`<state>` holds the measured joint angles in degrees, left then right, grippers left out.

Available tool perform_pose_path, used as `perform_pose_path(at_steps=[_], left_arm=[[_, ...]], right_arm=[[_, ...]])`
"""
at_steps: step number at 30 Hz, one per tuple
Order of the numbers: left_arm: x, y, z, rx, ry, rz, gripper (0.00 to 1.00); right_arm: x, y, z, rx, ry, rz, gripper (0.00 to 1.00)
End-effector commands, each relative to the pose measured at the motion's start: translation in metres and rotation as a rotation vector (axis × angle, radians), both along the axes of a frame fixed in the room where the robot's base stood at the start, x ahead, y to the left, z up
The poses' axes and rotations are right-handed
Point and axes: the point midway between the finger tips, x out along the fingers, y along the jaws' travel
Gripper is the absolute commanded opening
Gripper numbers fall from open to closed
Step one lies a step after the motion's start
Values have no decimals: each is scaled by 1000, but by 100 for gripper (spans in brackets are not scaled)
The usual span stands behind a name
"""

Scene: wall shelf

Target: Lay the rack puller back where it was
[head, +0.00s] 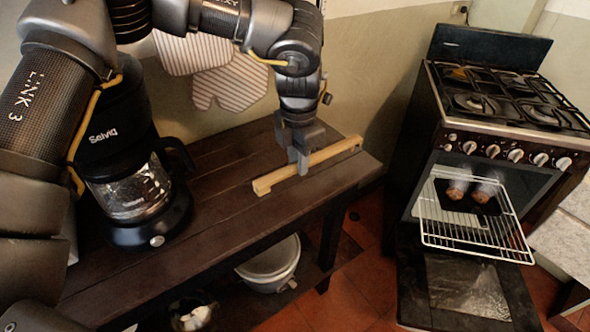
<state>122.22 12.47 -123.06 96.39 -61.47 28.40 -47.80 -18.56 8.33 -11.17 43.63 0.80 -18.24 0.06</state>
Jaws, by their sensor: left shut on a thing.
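The rack puller (332,152) is a long, pale wooden stick with a notch near its left end. It lies slantwise at the right end of the dark wooden table (225,222), on or just above the top; I cannot tell which. My left gripper (299,165) points down and is shut on the middle of the rack puller, hiding a small part of it. My right gripper is not in view.
A black coffee maker (125,170) stands at the table's left. Striped oven mitts (215,70) hang behind. A pot (270,262) sits on the lower shelf. At right, the stove's (490,120) oven is open with its wire rack (475,235) pulled out, bearing a dark tray with food.

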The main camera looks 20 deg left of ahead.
Motion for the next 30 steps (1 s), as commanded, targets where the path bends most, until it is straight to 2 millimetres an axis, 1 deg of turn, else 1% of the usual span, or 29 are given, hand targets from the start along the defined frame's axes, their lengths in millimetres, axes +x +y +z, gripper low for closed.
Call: perform_pose_path(at_steps=[5, 7, 10, 13, 24, 30], left_arm=[[1, 4, -4, 1, 1, 1, 0], [2, 9, -11, 0, 1, 1, 0], [1, 8, -28, 2, 4, -1, 0], [2, 8, -38, 1, 1, -1, 0], [2, 7, -43, 0, 0, 0, 0], [2, 7, -49, -1, -1, 0, 0]], right_arm=[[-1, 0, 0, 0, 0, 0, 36], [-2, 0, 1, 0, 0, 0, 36], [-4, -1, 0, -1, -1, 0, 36], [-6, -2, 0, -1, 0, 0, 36], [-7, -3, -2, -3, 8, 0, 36], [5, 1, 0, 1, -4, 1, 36]])
